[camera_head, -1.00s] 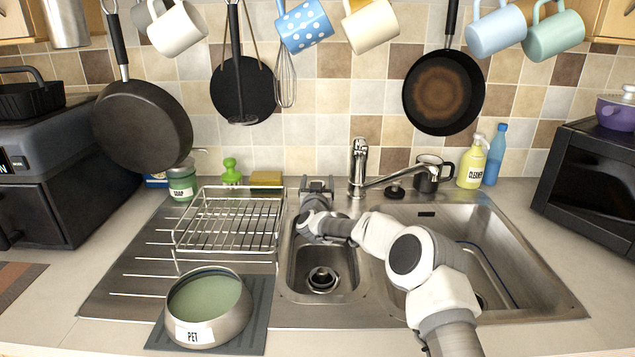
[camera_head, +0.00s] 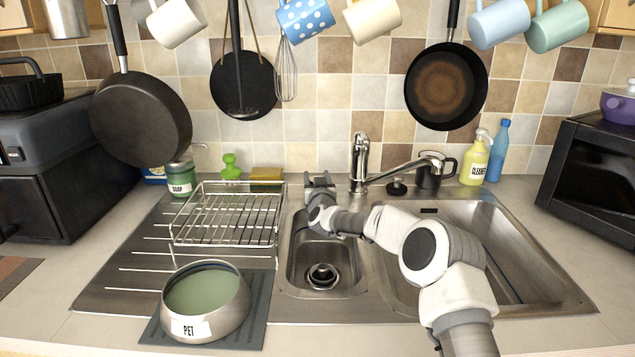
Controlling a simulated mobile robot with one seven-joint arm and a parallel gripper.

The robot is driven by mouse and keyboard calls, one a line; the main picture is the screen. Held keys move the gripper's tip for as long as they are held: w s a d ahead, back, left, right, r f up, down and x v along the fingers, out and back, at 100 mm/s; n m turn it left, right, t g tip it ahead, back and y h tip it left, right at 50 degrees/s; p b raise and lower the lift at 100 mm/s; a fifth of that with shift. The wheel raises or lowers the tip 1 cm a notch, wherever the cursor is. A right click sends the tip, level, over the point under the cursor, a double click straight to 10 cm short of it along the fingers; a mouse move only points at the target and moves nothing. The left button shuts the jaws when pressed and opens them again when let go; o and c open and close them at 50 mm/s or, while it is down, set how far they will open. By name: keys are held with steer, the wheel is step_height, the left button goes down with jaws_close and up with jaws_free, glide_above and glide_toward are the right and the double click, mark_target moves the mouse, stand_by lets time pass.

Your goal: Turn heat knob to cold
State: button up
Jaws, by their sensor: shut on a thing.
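The metal tap (camera_head: 358,165) stands upright behind the sink, with its spout swung to the right. No knob marked for heat or cold can be made out on it. My gripper (camera_head: 319,180) is at the back edge of the left basin, just left of the tap's base, with its fingers towards the back wall. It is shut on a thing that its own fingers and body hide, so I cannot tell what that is.
A wire dish rack (camera_head: 226,225) stands left of the left basin, with a pet bowl (camera_head: 205,325) in front of it. A black plug (camera_head: 397,188) and dark mug (camera_head: 432,176) are right of the tap. Pans and mugs hang above.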

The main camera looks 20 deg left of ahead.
steer(key=shift+r, duration=0.1)
steer(key=o, duration=1.4)
steer(key=shift+s, duration=0.1)
steer(key=p+v, duration=0.1)
steer(key=v, duration=1.6)
steer(key=shift+d, duration=0.1)
